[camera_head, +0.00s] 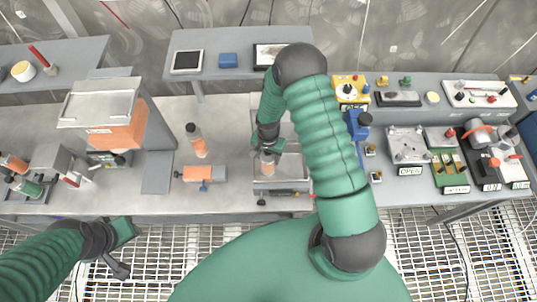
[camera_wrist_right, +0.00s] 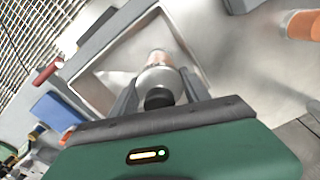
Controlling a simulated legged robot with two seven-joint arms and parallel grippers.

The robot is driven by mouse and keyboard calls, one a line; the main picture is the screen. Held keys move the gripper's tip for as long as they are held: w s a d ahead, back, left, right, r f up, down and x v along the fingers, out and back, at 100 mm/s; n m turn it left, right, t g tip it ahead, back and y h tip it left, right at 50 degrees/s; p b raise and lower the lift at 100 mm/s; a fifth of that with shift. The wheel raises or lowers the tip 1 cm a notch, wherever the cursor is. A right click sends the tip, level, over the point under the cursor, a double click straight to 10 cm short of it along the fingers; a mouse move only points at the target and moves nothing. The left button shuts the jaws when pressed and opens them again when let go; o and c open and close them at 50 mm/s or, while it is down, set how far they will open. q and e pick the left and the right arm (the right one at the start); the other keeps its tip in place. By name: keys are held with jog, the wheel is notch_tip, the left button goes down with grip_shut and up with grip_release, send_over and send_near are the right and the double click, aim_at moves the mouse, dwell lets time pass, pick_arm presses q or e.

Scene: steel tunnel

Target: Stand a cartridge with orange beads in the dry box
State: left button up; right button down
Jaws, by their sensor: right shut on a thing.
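My right gripper (camera_head: 267,152) is shut on a cartridge with orange beads (camera_head: 267,168), which is upright or nearly so.
A machine with an orange front (camera_head: 122,130) stands left on the bench. More cartridges (camera_head: 14,163) are at the far left. A blue device (camera_head: 357,125) and labelled panels (camera_head: 408,146) fill the right. The bench between the lying cartridge and the box is clear.

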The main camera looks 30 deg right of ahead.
jog(key=shift+w, duration=0.1)
jog(key=c, duration=0.9)
grip_release()
jog(key=shift+a, duration=0.15)
jog(key=shift+c, duration=0.2)
jog(key=o, duration=0.4)
jog(key=shift+s+r, duration=0.1)
jog(key=shift+s, duration=0.1)
